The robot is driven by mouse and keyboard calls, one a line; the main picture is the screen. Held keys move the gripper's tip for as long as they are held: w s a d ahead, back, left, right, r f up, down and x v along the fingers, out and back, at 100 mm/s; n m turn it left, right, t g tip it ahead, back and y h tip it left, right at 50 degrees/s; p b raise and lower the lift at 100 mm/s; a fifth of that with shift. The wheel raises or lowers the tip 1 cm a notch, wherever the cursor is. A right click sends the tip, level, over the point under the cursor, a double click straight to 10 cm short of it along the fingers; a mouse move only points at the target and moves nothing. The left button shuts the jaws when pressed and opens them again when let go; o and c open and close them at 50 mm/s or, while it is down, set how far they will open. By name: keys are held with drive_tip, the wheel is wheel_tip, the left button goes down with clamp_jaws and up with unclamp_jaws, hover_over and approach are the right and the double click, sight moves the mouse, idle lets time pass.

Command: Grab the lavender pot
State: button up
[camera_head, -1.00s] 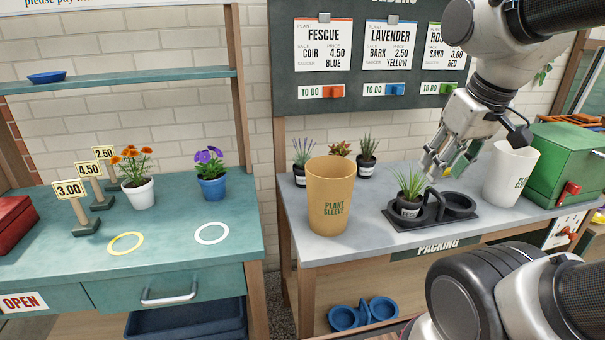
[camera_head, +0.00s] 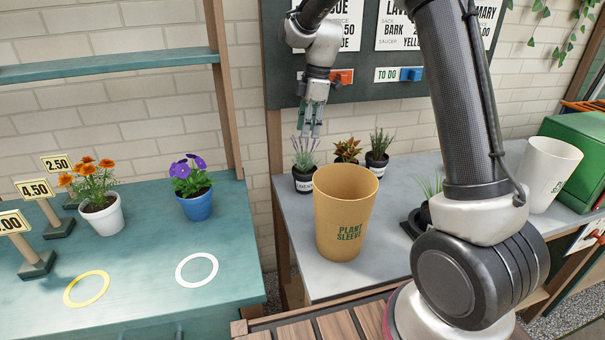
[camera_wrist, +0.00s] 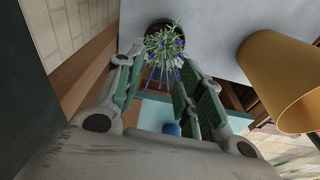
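The lavender pot (camera_head: 303,183) is a small dark pot with a white label. It stands upright at the left back of the grey packing table (camera_head: 300,235). Its purple-tipped lavender plant (camera_head: 305,153) rises toward my gripper (camera_head: 310,130), which points down just above it. In the wrist view, my gripper (camera_wrist: 162,92) has its green-padded fingers spread apart. The lavender foliage (camera_wrist: 163,45) shows between and beyond the fingertips, with the dark pot partly hidden behind it. Nothing is held.
A tan plant sleeve (camera_head: 345,215) stands close by at the front right. A reddish plant (camera_head: 347,150) and another dark pot (camera_head: 377,160) stand right of the lavender. My arm partly hides the black tray (camera_head: 412,222). A white sleeve (camera_head: 545,175) stands farther right.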

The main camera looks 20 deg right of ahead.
sight(305, 148)
drive_tip(key=f, duration=0.2)
drive_tip(key=a+f, duration=0.1)
drive_tip(key=f, duration=0.4)
drive_tip(key=shift+s+a, duration=0.15)
drive_tip(key=shift+s, duration=0.05)
clamp_jaws()
